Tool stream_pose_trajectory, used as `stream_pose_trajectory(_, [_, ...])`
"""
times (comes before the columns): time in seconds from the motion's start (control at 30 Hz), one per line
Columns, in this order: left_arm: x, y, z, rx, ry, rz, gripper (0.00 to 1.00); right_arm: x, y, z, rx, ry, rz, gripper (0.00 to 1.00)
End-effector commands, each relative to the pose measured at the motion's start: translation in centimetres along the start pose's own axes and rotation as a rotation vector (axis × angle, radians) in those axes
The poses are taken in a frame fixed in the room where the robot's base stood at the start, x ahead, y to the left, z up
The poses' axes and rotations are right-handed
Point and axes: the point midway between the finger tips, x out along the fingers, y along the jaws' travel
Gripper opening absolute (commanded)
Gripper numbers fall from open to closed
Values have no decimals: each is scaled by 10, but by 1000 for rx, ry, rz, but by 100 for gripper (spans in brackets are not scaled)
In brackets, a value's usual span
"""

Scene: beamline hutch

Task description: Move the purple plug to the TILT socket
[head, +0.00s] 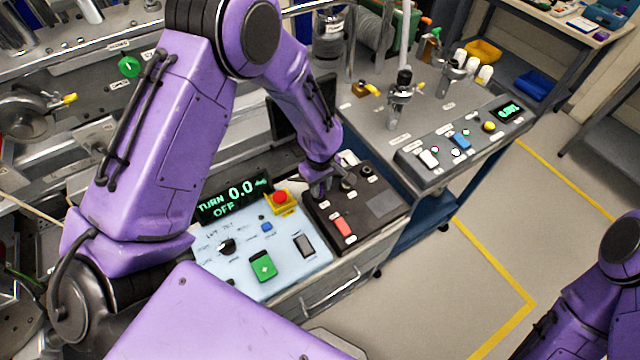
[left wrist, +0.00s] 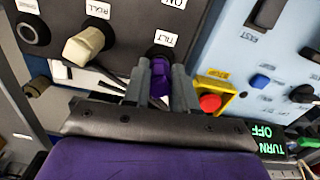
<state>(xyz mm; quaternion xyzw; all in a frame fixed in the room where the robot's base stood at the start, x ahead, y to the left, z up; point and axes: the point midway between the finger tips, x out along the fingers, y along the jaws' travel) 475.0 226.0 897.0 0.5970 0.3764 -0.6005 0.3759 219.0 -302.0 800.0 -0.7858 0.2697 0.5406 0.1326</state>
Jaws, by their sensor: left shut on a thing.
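The purple plug (left wrist: 159,76) is between the fingers of my left gripper (left wrist: 160,88), which is shut on it. The plug lines up with the dark ring of the TILT socket (left wrist: 158,52), just below the TILT label. I cannot tell how deep it sits in the socket. In the head view my left gripper (head: 320,188) is at the back left of the dark control box (head: 385,205) and hides the plug. My right gripper is out of view; only part of its arm shows at the lower right.
A cream plug (left wrist: 84,46) sits at the ROLL socket left of the gripper. A dark round socket (left wrist: 32,30) is farther left. A red emergency button (head: 281,197) on a yellow base and a light blue panel (head: 285,270) are close beside the box.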

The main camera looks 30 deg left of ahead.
Motion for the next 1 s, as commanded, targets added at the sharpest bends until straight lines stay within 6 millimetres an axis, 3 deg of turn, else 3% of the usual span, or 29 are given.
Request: stream_pose_trajectory(1.0, [9,0,0,1,0,0,0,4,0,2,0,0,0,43])
